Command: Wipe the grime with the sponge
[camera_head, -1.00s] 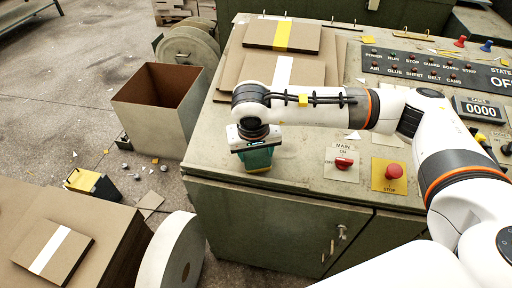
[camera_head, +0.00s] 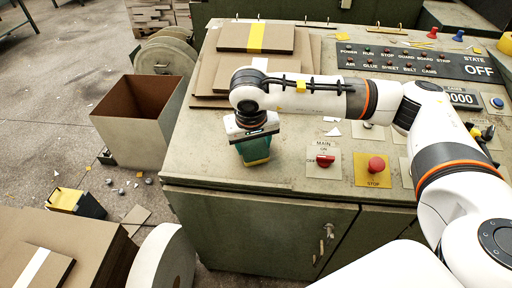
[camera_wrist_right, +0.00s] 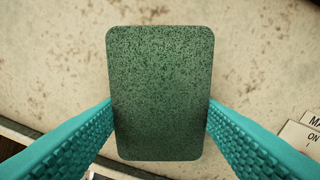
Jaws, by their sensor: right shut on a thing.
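My right gripper (camera_head: 254,152) is over the front left part of the machine's worktop (camera_head: 205,145). It is shut on the sponge (camera_wrist_right: 160,95), a green speckled block with rounded corners, held between two teal ribbed fingers. In the head view the fingers hide most of the sponge, and a yellow edge shows at the bottom. I cannot tell whether the sponge touches the worktop. Faint brown blotches (camera_wrist_right: 258,50) mark the pale surface in the wrist view; I cannot tell which of them is the grime. My left gripper is not in view.
A red main switch (camera_head: 325,160) and a red stop button (camera_head: 376,164) are right of the gripper. Cardboard sheets (camera_head: 225,72) lie behind it. White scraps (camera_head: 333,131) lie on the worktop. An open brown box (camera_head: 150,120) stands on the floor at left.

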